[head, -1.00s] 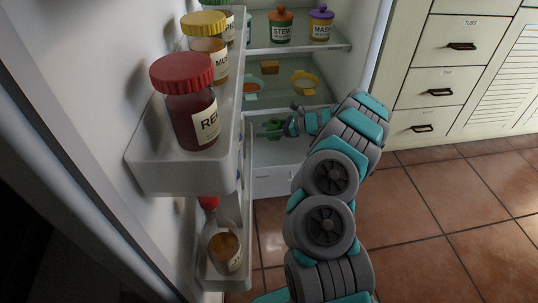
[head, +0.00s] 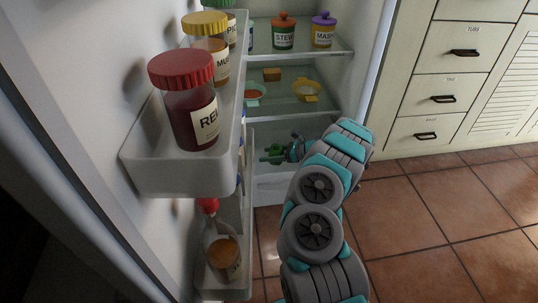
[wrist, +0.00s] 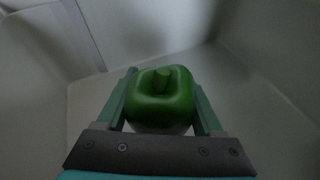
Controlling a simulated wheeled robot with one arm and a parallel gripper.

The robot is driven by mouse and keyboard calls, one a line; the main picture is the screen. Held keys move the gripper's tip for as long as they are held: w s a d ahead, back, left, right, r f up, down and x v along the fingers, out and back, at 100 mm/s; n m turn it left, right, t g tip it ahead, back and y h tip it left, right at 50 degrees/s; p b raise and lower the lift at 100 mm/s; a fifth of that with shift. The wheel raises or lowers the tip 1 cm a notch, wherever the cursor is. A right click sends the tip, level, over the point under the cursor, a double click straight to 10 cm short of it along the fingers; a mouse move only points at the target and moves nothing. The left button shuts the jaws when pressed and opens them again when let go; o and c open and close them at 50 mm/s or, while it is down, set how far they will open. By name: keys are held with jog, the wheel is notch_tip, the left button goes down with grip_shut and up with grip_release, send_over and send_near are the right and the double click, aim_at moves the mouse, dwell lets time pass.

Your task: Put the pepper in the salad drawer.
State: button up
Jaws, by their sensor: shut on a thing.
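A green pepper (wrist: 162,100) is between the two fingers of my gripper (wrist: 163,112) in the wrist view, stem facing the camera. My gripper is shut on it. In the head view my gripper (head: 278,154) is small and low inside the open fridge, just above the salad drawer (head: 285,186) at the bottom. The pepper cannot be told clearly from the green fingers there. In the wrist view pale, smooth walls surround the pepper, like the inside of the drawer. Whether the pepper touches the drawer floor cannot be told.
The fridge door rack (head: 180,170) on the left holds a red-lidded jar (head: 188,100) and a yellow-lidded jar (head: 209,52). A lower shelf (head: 290,103) holds a yellow bowl (head: 306,92). An upper shelf holds lidded pots (head: 284,35). Cabinet drawers (head: 436,98) stand at right; the floor there is clear.

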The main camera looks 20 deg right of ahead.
jog(key=shift+f, duration=0.55)
jog(key=o, duration=1.5)
jog(key=shift+r, duration=0.1)
jog(key=shift+r, duration=0.2)
jog(key=v, duration=0.4)
jog(key=p+v, duration=0.1)
jog(key=v, duration=0.3)
jog(key=p+v, duration=0.1)
jog(key=v, duration=0.3)
jog(key=shift+r, duration=0.4)
